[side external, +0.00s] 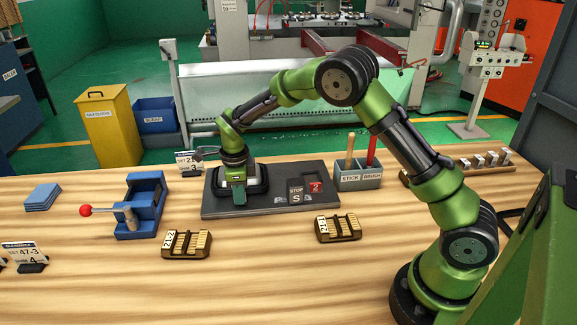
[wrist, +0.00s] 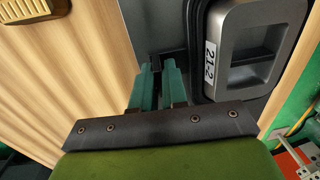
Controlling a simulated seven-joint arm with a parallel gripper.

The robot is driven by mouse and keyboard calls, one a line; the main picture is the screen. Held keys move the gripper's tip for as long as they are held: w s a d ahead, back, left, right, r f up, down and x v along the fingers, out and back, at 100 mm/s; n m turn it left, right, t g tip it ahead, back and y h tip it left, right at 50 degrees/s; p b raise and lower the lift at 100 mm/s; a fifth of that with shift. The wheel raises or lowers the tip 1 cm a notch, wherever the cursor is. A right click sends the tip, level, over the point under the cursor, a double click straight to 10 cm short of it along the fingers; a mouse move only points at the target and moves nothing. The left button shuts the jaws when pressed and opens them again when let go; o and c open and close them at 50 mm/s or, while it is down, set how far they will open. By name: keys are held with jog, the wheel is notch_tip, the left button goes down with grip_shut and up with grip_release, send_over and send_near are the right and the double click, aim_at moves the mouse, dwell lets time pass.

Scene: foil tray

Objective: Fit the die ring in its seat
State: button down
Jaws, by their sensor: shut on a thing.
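The die ring (wrist: 213,77) is a grey rounded rectangular frame with a "21-2" label and a dark outer edge, at the upper right of the wrist view. In the side view the die ring (side external: 262,187) is dark, low over the left part of the dark plate (side external: 225,212). My gripper (side external: 238,197) is at its near side, pointing down. In the wrist view my gripper (wrist: 158,66) has its teal fingers close together on a narrow dark part, likely of the ring. The seat cannot be told apart beneath the ring, and I cannot tell whether the ring touches the plate.
STOP and question-mark blocks (side external: 296,193) sit on the plate right of the ring. A stick and brush holder (side external: 358,180) stands behind right. A blue clamp (side external: 143,207) with a red-knobbed lever stands left. Two brown slotted blocks (side external: 187,244) (side external: 338,228) lie in front.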

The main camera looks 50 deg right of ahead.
dwell(0.7)
jog(key=c, duration=1.4)
grip_release()
jog(key=shift+f, duration=0.1)
jog(key=shift+r, duration=2.25)
jog(key=shift+o, duration=0.3)
jog(key=o, duration=0.5)
